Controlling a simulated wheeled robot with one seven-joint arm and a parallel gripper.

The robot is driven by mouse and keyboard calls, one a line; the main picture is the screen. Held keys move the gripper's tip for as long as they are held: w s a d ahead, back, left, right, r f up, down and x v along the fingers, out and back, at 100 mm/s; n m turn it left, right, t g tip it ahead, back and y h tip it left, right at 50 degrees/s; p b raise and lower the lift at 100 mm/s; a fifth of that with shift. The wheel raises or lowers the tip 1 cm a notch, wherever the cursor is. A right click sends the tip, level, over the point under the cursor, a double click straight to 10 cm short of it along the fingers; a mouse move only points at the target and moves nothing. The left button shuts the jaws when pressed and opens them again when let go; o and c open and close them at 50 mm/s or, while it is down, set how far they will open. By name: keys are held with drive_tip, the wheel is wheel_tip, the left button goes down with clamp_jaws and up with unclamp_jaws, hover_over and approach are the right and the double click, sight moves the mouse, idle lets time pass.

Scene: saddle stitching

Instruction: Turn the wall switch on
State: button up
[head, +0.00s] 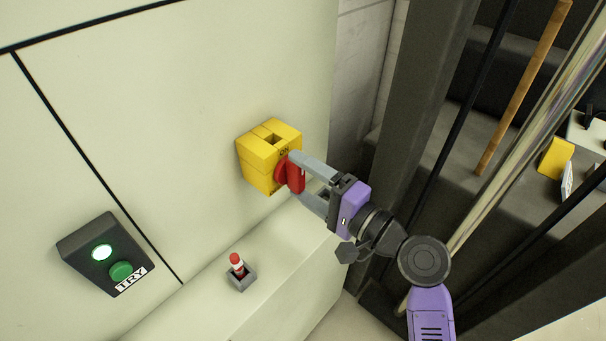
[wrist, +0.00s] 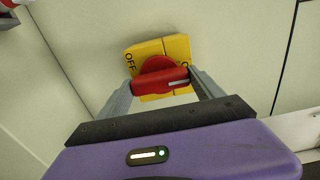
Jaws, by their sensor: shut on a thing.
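The wall switch is a yellow box (head: 256,157) on the pale wall, with a red rotary handle (head: 295,174) on its front. The label ON shows on its upper face in the head view. In the wrist view the yellow plate (wrist: 180,46) carries OFF on the left and a partly hidden label on the right, and the red handle (wrist: 160,80) lies nearly level. My gripper (head: 302,178) is shut on the red handle, one grey finger on each side; the fingers also show in the wrist view (wrist: 160,88).
A black box (head: 105,252) with a lit green lamp, a green button and a TRY label is at lower left. A small red-topped lever (head: 237,265) stands on the pale ledge below the switch. Dark posts and a wooden pole (head: 523,88) stand at right.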

drive_tip(key=shift+f, duration=0.1)
idle(0.3)
drive_tip(key=o, duration=1.4)
drive_tip(key=shift+c, duration=0.2)
drive_tip(key=b+v, duration=0.2)
drive_tip(key=v, duration=0.5)
drive_tip(key=shift+s+d, duration=0.25)
drive_tip(key=shift+d, duration=0.1)
